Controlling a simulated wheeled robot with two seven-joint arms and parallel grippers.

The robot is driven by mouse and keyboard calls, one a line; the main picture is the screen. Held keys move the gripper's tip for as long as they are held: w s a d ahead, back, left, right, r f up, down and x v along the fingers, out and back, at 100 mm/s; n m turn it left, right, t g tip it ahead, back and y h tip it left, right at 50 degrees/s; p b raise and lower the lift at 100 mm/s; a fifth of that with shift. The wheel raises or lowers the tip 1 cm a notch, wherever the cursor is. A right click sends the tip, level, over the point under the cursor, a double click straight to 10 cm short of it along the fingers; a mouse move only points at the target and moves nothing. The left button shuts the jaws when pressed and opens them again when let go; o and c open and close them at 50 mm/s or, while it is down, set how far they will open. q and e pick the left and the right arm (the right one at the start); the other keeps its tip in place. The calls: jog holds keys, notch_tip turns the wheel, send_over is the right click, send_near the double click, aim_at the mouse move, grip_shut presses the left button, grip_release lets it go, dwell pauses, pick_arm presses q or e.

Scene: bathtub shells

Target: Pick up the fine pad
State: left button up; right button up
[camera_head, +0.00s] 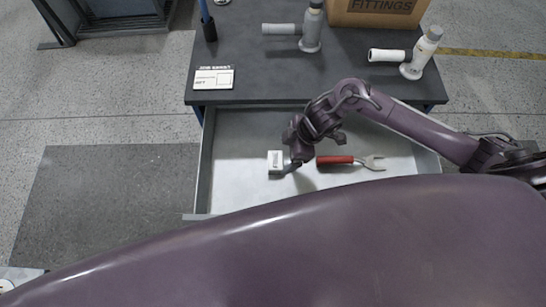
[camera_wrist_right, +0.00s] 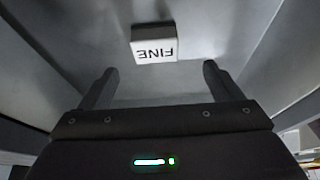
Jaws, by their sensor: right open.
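The fine pad (camera_head: 275,161) is a small whitish block lying in the open grey drawer, towards its left side. In the right wrist view the pad (camera_wrist_right: 153,44) shows the word FINE upside down, beyond the fingertips and between their lines. My right gripper (camera_head: 291,165) is low in the drawer, just right of the pad. In the right wrist view the right gripper (camera_wrist_right: 156,75) has its two dark fingers wide apart with nothing between them. The head view does not show clearly whether a finger touches the pad. My left gripper is not in view.
The open drawer (camera_head: 232,190) has raised walls. A red-handled fork-like tool (camera_head: 336,160) lies right of my gripper. On the bench top (camera_head: 270,90) stand a sign card (camera_head: 213,78), grey and white sprayer-like tools (camera_head: 310,30) and a fittings box (camera_head: 378,8).

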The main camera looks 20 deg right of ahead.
aim_at(275, 160)
jog(key=x, duration=0.2)
jog(key=shift+w+a+f, duration=0.1)
jog(key=shift+w+f, duration=0.2)
jog(key=shift+w, duration=0.05)
jog(key=x, duration=0.5)
jog(key=shift+w+a+f, duration=0.1)
jog(key=shift+a+f, duration=0.1)
jog(key=shift+f, duration=0.1)
jog(key=c, duration=1.2)
jog(key=shift+o, duration=0.2)
jog(key=shift+r, duration=0.1)
notch_tip(275, 160, up, 20)
jog(key=p, duration=0.2)
